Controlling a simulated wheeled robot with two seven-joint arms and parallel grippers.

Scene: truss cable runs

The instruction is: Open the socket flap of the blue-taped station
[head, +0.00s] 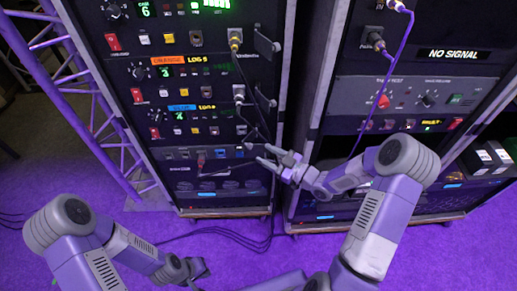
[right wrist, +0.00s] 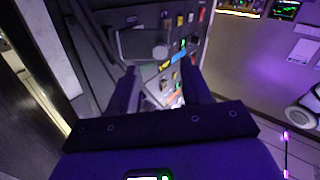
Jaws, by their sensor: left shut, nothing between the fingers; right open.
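The blue-taped station (head: 182,107) is the lower of two taped rows on the left rack, below the orange-taped one (head: 168,60). The blue tape also shows in the right wrist view (right wrist: 180,57). A grey hinged-looking plate (right wrist: 130,42) with a round knob stands close beyond my right fingers in that view; I cannot tell if it is this station's flap, or how far open it is. My right gripper (head: 265,154) is open and empty, just right of and below the blue-taped row. My left gripper (head: 203,268) is shut and empty, low in front of the rack.
A second rack (head: 400,85) with a purple cable stands to the right. A truss (head: 85,90) stands left. Loose cables (head: 215,232) lie on the floor.

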